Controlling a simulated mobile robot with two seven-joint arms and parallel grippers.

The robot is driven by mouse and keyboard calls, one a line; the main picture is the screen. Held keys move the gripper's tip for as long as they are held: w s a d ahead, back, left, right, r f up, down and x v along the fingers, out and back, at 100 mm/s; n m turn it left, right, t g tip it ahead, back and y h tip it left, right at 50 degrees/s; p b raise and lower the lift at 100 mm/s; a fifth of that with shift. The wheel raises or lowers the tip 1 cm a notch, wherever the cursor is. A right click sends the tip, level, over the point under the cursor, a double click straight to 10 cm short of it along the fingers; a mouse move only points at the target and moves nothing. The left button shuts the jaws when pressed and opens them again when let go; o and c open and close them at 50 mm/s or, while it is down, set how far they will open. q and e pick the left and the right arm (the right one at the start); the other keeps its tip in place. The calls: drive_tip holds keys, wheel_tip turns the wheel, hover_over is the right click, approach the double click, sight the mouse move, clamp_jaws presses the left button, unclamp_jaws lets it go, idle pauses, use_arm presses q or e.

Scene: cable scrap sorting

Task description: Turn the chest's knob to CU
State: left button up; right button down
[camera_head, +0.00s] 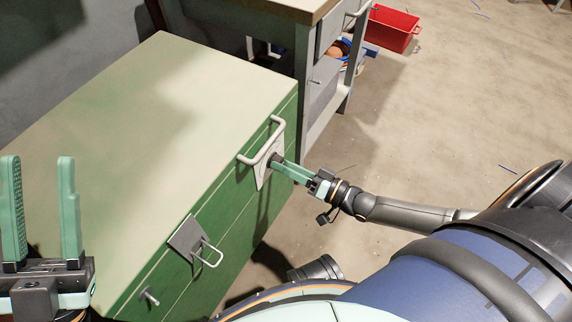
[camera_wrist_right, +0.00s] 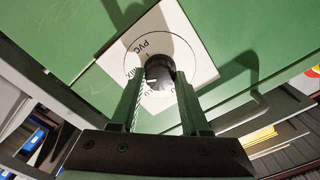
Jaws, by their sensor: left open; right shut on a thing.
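The green chest (camera_head: 150,110) stands at the left of the head view. On its front is a white dial plate (camera_head: 262,170), which also shows in the right wrist view (camera_wrist_right: 200,50). The plate reads PVC and MIX; other lettering is partly hidden. The dark round knob (camera_wrist_right: 158,68) is at the dial's middle. My right gripper (camera_head: 279,164) is shut on the knob, with one finger on each side in the right wrist view (camera_wrist_right: 159,88). I cannot tell clearly which label the knob points to. My left gripper (camera_head: 40,165) is open and empty at the lower left.
A bent handle (camera_head: 262,143) is beside the dial plate. A second plate with a handle (camera_head: 188,238) and a small peg (camera_head: 149,296) are further along the front. A grey workbench (camera_head: 322,75) stands behind, with a red bin (camera_head: 392,28) on the floor. Floor at right is mostly clear.

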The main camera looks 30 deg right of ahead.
use_arm(q)
drive_tip(key=shift+t, duration=0.3)
drive_tip(key=shift+s+a+r+p, duration=0.1)
drive_tip(key=shift+a+r+p, duration=0.1)
drive_tip(key=shift+r+p, duration=1.05)
drive_tip(key=shift+s+a+r+p, duration=0.1)
drive_tip(key=shift+a+r+p, duration=0.05)
drive_tip(key=shift+r+p, duration=1.1)
use_arm(e)
drive_tip(key=shift+n, duration=11.7)
use_arm(q)
drive_tip(key=shift+r, duration=0.15)
use_arm(e)
drive_tip(key=shift+c, duration=1.9)
unclamp_jaws()
use_arm(q)
wheel_tip(320, 180, up, 2)
drive_tip(key=shift+a+r+p, duration=0.15)
drive_tip(key=shift+r+p, duration=0.1)
drive_tip(key=shift+p, duration=0.7)
use_arm(e)
drive_tip(key=v, duration=1.2)
drive_tip(key=shift+s, duration=0.25)
